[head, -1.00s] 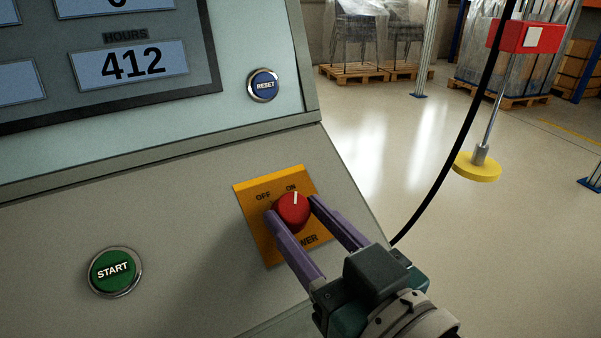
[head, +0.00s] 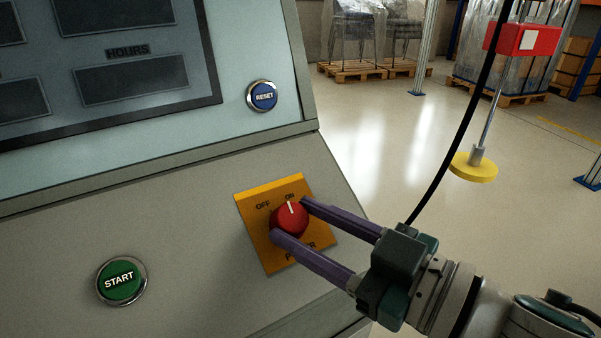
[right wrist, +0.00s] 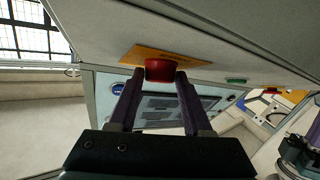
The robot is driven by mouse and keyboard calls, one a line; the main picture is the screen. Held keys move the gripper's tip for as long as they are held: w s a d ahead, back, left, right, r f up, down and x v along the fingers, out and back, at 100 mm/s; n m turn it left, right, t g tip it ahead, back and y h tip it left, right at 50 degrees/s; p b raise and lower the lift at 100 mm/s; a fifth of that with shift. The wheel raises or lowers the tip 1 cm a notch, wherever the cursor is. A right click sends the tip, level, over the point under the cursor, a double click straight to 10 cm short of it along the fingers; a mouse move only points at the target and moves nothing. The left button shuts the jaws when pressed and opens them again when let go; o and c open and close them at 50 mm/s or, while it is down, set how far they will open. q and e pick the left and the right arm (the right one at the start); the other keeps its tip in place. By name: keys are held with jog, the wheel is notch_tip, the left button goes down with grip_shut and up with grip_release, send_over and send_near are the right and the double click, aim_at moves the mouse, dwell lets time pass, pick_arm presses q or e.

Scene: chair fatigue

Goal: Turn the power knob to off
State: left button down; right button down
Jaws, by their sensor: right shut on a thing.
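The red power knob (head: 289,220) sits on an orange plate (head: 262,238) with OFF and ON labels on the sloped panel. Its white mark points up, tilted slightly left, close to the ON label. My right gripper (head: 288,219) is shut on the knob, one purple finger at its upper right and one at its lower left. In the right wrist view the knob (right wrist: 160,70) is between the fingertips (right wrist: 158,76). My left gripper is not in the head view.
A green START button (head: 121,281) is left of the plate, and a blue RESET button (head: 262,95) is above it. The HOURS display (head: 132,78) is dark. A black cable (head: 455,140) and a red box on a rod (head: 523,39) hang at the right.

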jog(key=n+g, duration=0.1)
jog(key=n+g+y, duration=0.1)
jog(key=n, duration=0.1)
jog(key=n+g+b, duration=0.1)
jog(key=g, duration=0.1)
jog(key=shift+w+d+n+y, duration=0.25)
jog(key=shift+w+n+y, duration=0.05)
jog(key=shift+w, duration=0.05)
jog(key=shift+w+r+n+g+b, duration=0.15)
jog(key=shift+n+g+b, duration=0.75)
jog(key=shift+n+g, duration=1.1)
jog(key=shift+c, duration=1.7)
grip_release()
jog(key=v, duration=1)
jog(key=shift+w, duration=0.15)
